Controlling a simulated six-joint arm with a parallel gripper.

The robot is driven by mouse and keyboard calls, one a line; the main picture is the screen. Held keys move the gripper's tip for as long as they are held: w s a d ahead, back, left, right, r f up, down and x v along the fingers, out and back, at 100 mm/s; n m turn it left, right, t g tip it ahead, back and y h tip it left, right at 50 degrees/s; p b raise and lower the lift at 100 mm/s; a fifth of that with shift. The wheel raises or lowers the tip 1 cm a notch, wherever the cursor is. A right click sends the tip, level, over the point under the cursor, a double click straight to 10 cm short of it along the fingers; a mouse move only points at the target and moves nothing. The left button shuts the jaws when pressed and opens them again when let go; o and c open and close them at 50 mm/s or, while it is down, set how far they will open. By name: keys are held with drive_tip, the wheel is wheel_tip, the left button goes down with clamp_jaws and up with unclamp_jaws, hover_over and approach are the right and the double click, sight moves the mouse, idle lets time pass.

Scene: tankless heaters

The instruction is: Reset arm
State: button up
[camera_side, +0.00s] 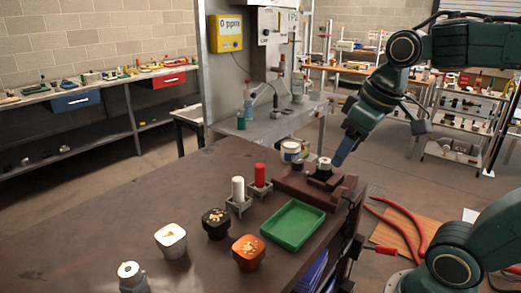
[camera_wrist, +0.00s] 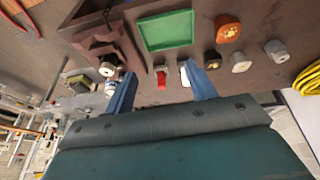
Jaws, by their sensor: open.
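My gripper (camera_wrist: 162,95) has blue fingers spread apart in the wrist view, with nothing held between them. In the side view my gripper (camera_side: 345,150) hangs tilted down at the table's right end, close to a brown fixture (camera_side: 330,185). A small silver and black cylinder (camera_side: 324,165) sits on that fixture. In the wrist view the fixture (camera_wrist: 103,45) is at the upper left, near the left finger. I cannot tell in the side view whether the fingertips touch it.
The brown table (camera_side: 150,200) holds a green tray (camera_side: 293,224), an orange pot (camera_side: 248,253), a black pot (camera_side: 215,223), a white pot (camera_side: 171,240), and white (camera_side: 238,189) and red (camera_side: 260,175) cylinders in stands. Red-handled pliers (camera_side: 400,228) lie beyond the right edge. The table's left part is clear.

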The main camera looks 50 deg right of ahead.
drive_tip(key=s+a+f+t, duration=0.1)
drive_tip(key=s+a+f, duration=0.2)
drive_tip(key=s, duration=0.2)
drive_tip(key=shift+f+y, duration=0.15)
drive_tip(key=shift+y, duration=0.15)
idle(0.9)
